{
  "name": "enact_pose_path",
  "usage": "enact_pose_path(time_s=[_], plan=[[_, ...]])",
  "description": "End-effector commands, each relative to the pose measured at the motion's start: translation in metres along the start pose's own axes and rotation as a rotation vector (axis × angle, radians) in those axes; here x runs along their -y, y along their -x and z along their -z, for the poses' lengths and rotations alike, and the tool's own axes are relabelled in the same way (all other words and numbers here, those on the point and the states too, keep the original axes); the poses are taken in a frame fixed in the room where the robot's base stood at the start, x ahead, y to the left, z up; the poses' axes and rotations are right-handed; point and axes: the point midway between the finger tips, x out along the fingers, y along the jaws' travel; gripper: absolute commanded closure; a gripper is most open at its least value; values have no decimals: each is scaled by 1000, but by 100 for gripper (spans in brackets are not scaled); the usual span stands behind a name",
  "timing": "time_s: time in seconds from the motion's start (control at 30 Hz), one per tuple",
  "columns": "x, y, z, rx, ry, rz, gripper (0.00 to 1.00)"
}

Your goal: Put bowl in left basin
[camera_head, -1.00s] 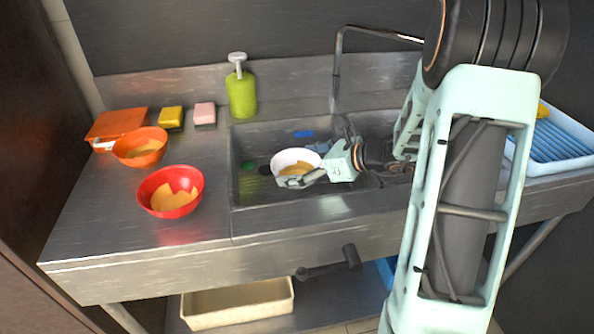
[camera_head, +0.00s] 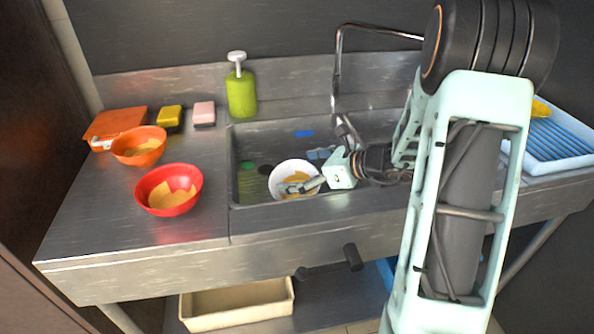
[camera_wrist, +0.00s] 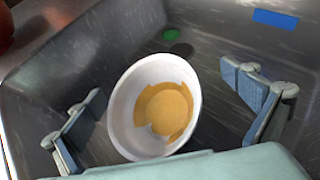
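A white bowl (camera_head: 284,171) with a tan patch inside sits tilted in the left part of the metal sink basin (camera_head: 249,150). It also shows in the wrist view (camera_wrist: 125,105), with its mouth toward the camera. My gripper (camera_head: 306,184) is down in the basin at the bowl. In the wrist view its two fingers are spread wide, one on each side of the bowl, with gaps between them and the bowl. The bowl's underside is hidden, so its contact with the basin floor is not clear.
A red bowl (camera_head: 155,201) and an orange bowl (camera_head: 126,155) stand on the left counter. Sponges (camera_head: 169,116) and a green soap bottle (camera_head: 241,94) stand behind. A faucet (camera_head: 336,70) rises at the back. A blue rack (camera_head: 560,140) is at the right.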

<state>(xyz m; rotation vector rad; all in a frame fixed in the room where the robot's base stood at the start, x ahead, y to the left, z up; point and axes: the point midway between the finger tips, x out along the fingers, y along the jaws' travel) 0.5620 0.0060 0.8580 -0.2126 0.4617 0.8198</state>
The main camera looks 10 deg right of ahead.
Motion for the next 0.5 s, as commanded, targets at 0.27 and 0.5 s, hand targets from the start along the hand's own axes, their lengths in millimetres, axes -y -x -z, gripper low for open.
enact_pose_path(time_s=[0.27, 0.5], plan=[[-4, -1, 8, -13, -6, -7, 0], [-2, 20, -4, -11, -6, -1, 0]])
